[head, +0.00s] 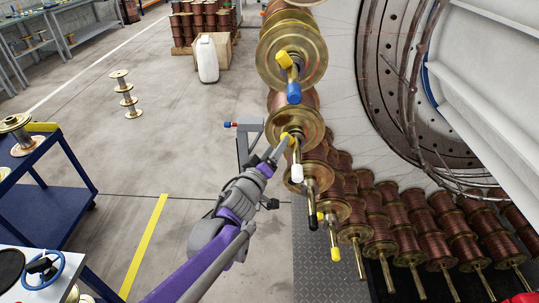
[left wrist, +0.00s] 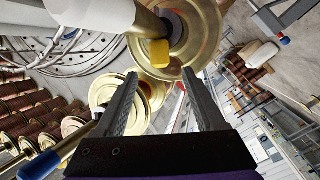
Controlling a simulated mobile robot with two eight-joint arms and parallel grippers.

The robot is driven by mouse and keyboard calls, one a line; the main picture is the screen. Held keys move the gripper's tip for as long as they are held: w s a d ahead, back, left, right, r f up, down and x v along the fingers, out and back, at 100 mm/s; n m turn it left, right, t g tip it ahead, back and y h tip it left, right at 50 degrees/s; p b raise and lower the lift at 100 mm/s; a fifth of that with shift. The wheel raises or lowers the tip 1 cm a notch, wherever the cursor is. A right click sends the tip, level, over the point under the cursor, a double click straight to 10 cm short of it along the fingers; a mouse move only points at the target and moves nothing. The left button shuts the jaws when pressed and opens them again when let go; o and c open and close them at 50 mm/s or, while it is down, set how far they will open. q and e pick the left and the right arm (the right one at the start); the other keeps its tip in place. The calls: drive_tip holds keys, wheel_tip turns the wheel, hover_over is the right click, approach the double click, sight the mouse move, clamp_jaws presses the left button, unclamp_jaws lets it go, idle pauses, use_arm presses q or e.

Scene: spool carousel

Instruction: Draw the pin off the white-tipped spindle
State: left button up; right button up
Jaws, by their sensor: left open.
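The white-tipped spindle's tip (head: 297,173) points toward me in the head view, in front of a brass-flanged spool. Its pin has a yellow head (head: 285,137), close to the spool flange. My left gripper (head: 279,148) is at this spindle, beside the pin. In the left wrist view, the open left fingers (left wrist: 160,76) have the yellow pin head (left wrist: 159,53) lined up between them, just beyond the fingertips. The white tip (left wrist: 95,12) fills the upper left there. I cannot tell whether a finger touches the pin. My right gripper is not in view.
A blue-tipped spindle (head: 293,93) with its own yellow pin is above; black-tipped (head: 313,224) and yellow-tipped (head: 335,254) spindles are below. A grey bracket (head: 246,138) stands behind my arm. A blue cart (head: 48,190) is at left. The floor between is open.

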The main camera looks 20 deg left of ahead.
sight(284, 134)
use_arm(q)
drive_tip(key=w, duration=0.4)
drive_tip(key=w+p, duration=0.1)
drive_tip(key=w, duration=0.1)
drive_tip(key=shift+w+d, duration=0.15)
drive_tip(key=shift+d, duration=0.2)
clamp_jaws()
